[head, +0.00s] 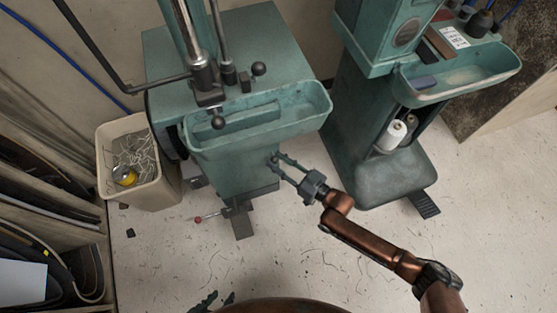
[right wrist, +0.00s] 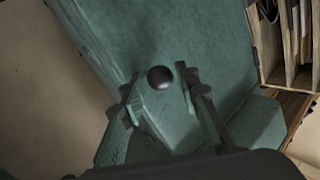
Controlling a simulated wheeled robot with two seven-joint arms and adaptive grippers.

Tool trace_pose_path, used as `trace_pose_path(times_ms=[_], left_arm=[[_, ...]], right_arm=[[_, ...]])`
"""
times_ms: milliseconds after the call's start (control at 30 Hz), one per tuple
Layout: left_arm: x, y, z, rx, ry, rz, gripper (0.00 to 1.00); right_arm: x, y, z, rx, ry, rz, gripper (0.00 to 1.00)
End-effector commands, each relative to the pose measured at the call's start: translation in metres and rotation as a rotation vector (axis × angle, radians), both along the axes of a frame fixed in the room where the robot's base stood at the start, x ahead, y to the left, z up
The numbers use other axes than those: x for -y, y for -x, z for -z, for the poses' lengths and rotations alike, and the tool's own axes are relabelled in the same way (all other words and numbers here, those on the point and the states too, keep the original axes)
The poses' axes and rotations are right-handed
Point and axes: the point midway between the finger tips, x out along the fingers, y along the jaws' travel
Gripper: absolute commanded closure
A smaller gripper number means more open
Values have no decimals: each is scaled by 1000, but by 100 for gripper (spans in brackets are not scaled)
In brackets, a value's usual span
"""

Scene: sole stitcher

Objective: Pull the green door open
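The green door (head: 232,165) is the front panel below the tray of the left green machine, and it looks closed. A dark round knob (right wrist: 160,77) stands out from the green surface in the right wrist view. My right gripper (head: 283,165) reaches to the right side of the door in the head view. In the right wrist view its two fingers (right wrist: 163,92) are apart, one on each side of the knob, with gaps visible. My left gripper (head: 218,299) shows only its dark fingertips at the bottom edge of the head view; they look apart and empty.
A beige bin (head: 136,178) with scraps stands left of the machine. A pedal (head: 240,217) sticks out on the floor below the door. A second green machine (head: 375,145) stands to the right. Shelves (head: 50,215) line the left edge. The floor in front is mostly clear.

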Motion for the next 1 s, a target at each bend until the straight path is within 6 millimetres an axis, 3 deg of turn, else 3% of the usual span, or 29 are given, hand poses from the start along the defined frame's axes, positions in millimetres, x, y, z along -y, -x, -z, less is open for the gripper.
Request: trace_pose_path(times_ms=[200,633,1000], left_arm=[[0,0,0,2,0,0,60],[0,-1,0,1,0,1,60],[0,-1,-1,2,0,0,60]], right_arm=[[0,0,-1,1,1,0,70],[0,0,0,1,1,1,100],[1,0,0,1,1,2,100]])
